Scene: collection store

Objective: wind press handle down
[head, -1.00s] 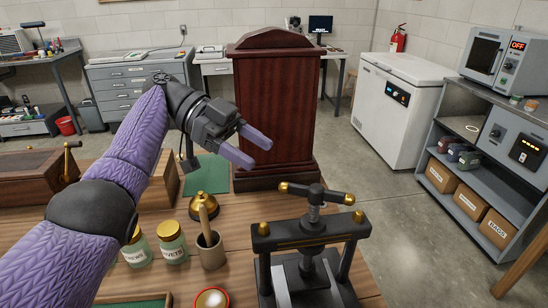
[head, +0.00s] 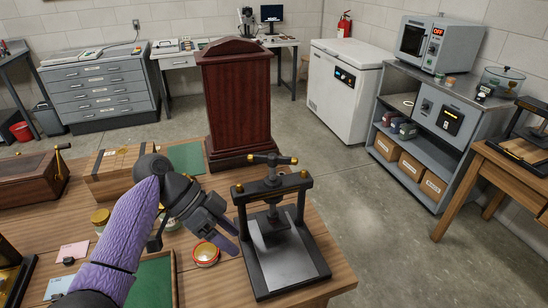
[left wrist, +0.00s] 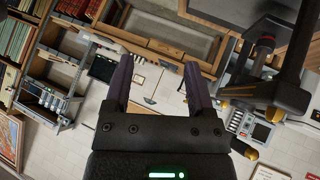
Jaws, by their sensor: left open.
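The press (head: 277,235) stands at the right end of the wooden table, a dark frame with brass-coloured caps over a grey bed. Its handle (head: 270,160) is a dark crossbar with brass ends on top of the central screw. My left gripper (head: 230,238) is just left of the press frame, below the handle's height, fingers apart and empty. In the left wrist view my open left gripper (left wrist: 160,85) shows nothing between its fingers, and part of the press (left wrist: 275,85) shows at the right. My right gripper is not in view.
A tall dark red wooden case (head: 237,100) stands behind the press. A small round red-rimmed dish (head: 206,254) and a green-lined tray (head: 152,280) lie on the table near my left arm. A wooden box (head: 118,170) sits further back. Open floor lies right of the table.

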